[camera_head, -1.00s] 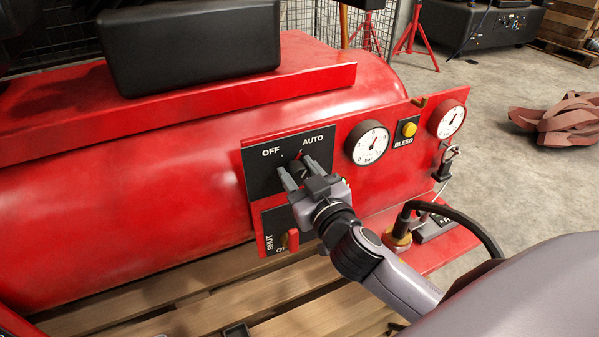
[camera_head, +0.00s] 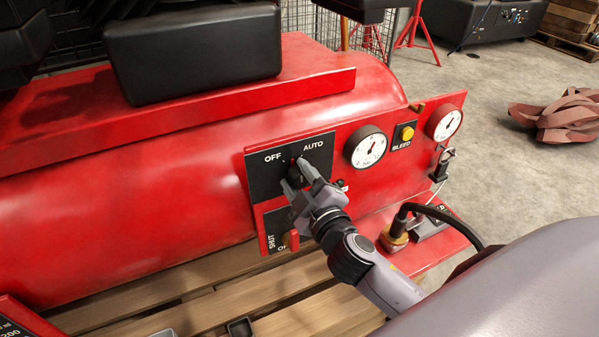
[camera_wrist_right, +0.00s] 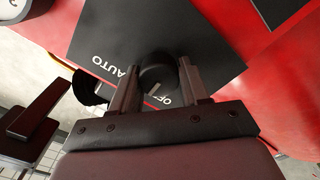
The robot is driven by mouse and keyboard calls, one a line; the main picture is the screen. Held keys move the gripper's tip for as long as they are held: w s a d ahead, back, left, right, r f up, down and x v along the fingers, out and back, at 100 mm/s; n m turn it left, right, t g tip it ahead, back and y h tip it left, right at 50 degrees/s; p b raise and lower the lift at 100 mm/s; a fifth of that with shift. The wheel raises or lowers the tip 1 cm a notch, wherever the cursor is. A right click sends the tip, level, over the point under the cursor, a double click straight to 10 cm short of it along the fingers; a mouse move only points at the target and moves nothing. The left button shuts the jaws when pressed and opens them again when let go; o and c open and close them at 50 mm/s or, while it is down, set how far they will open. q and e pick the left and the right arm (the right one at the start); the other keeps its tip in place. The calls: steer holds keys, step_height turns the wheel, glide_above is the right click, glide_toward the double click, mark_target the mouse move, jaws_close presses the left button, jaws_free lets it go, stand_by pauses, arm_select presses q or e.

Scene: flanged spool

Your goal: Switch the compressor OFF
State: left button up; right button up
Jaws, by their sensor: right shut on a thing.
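The selector knob (camera_wrist_right: 157,70) is dark and round, on a black plate (camera_head: 262,178) lettered OFF at left and AUTO at right, on the red compressor's (camera_head: 130,180) front panel. My right gripper (camera_head: 300,178) is shut on the knob, with one finger on each side of it in the right wrist view (camera_wrist_right: 158,82). A pale mark on the knob lies near the OFF lettering in that view. The fingers hide part of the knob and plate, so its exact setting is hard to read. My left gripper is not in view.
To the right are two gauges (camera_head: 366,147), a yellow BLEED button (camera_head: 407,132) and a black cable (camera_head: 455,217). A wooden pallet (camera_head: 200,300) lies beneath.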

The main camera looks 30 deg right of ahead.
steer(key=shift+r+n+p, duration=0.1)
steer(key=shift+n+p, duration=0.2)
steer(key=shift+n, duration=0.6)
steer(key=n+p, duration=0.1)
steer(key=n, duration=0.2)
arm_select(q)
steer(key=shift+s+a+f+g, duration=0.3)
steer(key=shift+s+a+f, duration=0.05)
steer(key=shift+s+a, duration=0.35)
arm_select(e)
steer(key=shift+a+n, duration=0.1)
steer(key=shift+n, duration=0.5)
steer(key=shift+f, duration=0.2)
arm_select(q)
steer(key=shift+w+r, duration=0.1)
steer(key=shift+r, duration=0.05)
arm_select(e)
steer(key=o, duration=1)
